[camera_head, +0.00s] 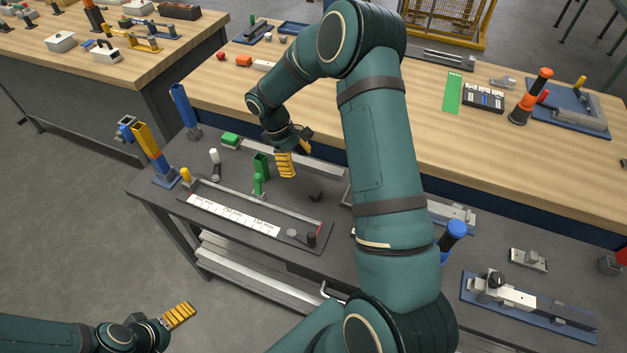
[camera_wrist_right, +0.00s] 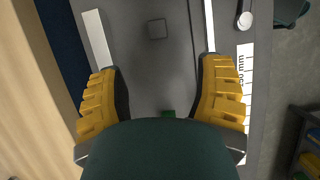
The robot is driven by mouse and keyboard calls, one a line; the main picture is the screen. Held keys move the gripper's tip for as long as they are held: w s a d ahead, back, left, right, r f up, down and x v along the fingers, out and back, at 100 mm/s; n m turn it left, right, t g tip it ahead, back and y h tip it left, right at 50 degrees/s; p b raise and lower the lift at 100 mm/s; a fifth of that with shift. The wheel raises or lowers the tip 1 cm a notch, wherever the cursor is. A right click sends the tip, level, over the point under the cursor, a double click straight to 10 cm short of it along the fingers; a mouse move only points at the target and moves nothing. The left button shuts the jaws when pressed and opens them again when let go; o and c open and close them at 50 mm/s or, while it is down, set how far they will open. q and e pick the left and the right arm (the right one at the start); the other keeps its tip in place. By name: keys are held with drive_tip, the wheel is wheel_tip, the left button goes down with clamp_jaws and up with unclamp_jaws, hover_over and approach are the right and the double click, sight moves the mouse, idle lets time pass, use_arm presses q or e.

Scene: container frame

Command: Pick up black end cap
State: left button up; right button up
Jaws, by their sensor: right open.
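The black end cap (camera_head: 316,196) is a small dark block on the dark grey workbench top, right of the green upright part. In the right wrist view the small dark square (camera_wrist_right: 157,28) looks like this cap, near the top between the lines of the two fingers. My right gripper (camera_head: 287,164) is above the bench, left of and behind the cap. Its yellow-padded fingers (camera_wrist_right: 162,68) are spread wide with nothing between them, short of the cap. My left gripper (camera_head: 179,316) is low at the left, away from the bench; its opening is unclear.
A scale fixture (camera_head: 232,216) with a white ruler lies in front of the cap. A green upright part (camera_head: 260,172) stands left of the cap, and a pale metal bar (camera_head: 320,167) lies behind it. Bare bench surrounds the cap. The wooden table (camera_head: 300,115) lies behind.

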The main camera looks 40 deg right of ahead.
sight(316, 193)
drive_tip(key=x, duration=0.8)
drive_tip(key=shift+s+f, duration=0.1)
drive_tip(key=shift+f, duration=0.15)
drive_tip(key=shift+d+x, duration=0.15)
drive_tip(key=shift+x, duration=1.1)
drive_tip(key=shift+d+x, duration=0.15)
drive_tip(key=shift+x, duration=1.15)
drive_tip(key=shift+s+r, duration=0.1)
drive_tip(key=shift+s, duration=0.05)
drive_tip(key=c, duration=1)
